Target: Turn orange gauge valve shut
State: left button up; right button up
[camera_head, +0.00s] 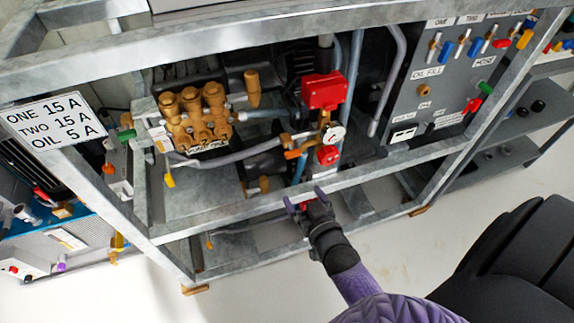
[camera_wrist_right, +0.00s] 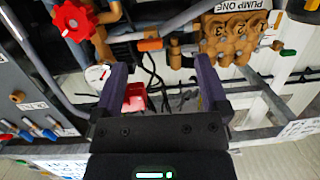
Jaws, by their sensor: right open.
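The orange valve handle (camera_head: 292,154) sits on the brass pipework left of the white round gauge (camera_head: 335,133) in the head view. In the right wrist view the orange handle (camera_wrist_right: 150,44) lies beyond the fingers, with the gauge (camera_wrist_right: 97,72) to its left. My right gripper (camera_head: 305,197) is open and empty, at the frame's front rail, below and apart from the handle. Its two purple fingers (camera_wrist_right: 160,72) stand wide apart in the right wrist view. My left gripper is not in view.
A red box (camera_head: 325,90) stands above the gauge and a red knob (camera_head: 328,154) below it. The brass pump (camera_head: 195,112) is to the left. The grey front rail (camera_head: 255,220) crosses below the valve. A grey control panel (camera_head: 440,90) is at right.

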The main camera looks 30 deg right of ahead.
aim_at(294, 155)
jog(key=shift+m+t+h, duration=0.3)
jog(key=shift+t+h, duration=0.4)
jog(key=shift+t, duration=0.2)
jog(key=b+x, duration=0.1)
jog(key=x, duration=0.2)
jog(key=d+r+b+x, duration=0.1)
jog(key=b+x, duration=0.1)
jog(key=x, duration=0.2)
jog(key=b+x, duration=0.2)
jog(key=x, duration=0.2)
jog(key=shift+d+r, duration=0.2)
jog(key=shift+r, duration=0.2)
jog(key=shift+w+d+r, duration=0.1)
jog(key=shift+w+r, duration=0.05)
jog(key=shift+w, duration=0.1)
jog(key=c, duration=1.2)
grip_shut()
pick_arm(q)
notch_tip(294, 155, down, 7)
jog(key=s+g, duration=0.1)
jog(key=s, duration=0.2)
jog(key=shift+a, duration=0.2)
